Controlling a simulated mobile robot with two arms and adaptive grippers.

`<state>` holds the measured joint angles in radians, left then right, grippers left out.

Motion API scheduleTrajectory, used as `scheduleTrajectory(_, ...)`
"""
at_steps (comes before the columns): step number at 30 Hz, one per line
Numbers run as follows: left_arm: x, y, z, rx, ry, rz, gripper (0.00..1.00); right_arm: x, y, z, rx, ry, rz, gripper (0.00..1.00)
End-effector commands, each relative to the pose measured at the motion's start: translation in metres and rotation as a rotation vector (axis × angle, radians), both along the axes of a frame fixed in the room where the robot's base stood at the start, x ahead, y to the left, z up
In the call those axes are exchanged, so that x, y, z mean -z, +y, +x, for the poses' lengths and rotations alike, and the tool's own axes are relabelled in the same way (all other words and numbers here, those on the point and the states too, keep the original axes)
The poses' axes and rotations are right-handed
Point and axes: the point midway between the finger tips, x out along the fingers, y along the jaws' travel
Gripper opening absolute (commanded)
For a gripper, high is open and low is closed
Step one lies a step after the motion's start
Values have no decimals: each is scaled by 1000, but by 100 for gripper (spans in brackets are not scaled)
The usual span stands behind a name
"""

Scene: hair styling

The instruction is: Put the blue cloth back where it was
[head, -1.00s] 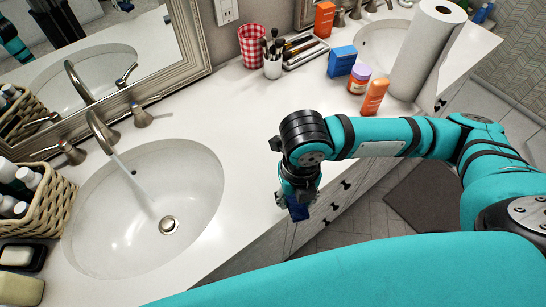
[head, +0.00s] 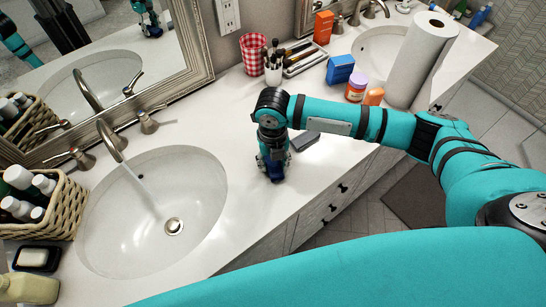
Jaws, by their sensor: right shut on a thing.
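My right gripper (head: 273,163) points down over the counter between the two sinks, just right of the left sink. It is shut on the blue cloth (head: 277,177), a small dark blue piece showing at and below the fingertips. The fingers hide part of the cloth. I cannot tell whether the cloth touches the counter. My left gripper is not in view.
A flat grey block (head: 305,141) lies on the counter just right of the gripper. Water runs into the left sink (head: 200,225). A red checked cup (head: 253,54), blue box (head: 340,69), jar (head: 356,87) and paper roll (head: 421,60) stand behind the arm.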

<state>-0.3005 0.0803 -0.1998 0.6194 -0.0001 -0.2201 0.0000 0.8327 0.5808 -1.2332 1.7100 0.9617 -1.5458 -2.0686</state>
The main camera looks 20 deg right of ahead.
Motion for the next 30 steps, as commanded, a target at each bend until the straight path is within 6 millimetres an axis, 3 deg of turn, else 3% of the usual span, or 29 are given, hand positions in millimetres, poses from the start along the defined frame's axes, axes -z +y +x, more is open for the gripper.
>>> scheduleTrajectory(12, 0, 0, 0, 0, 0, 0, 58, 7, 0, -1, -1, 1, -1, 25)
scheduleTrajectory(13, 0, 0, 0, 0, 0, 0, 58, 7, 0, -1, -1, 0, -1, 38)
scheduleTrajectory(18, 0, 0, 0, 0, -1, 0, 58, 6, 0, -1, -1, 0, -1, 60)
scheduleTrajectory(26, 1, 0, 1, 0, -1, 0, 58, 7, 0, -1, -1, 0, -1, 60)
scheduleTrajectory(30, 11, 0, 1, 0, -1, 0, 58, 10, 0, -1, -1, -1, 0, 60)
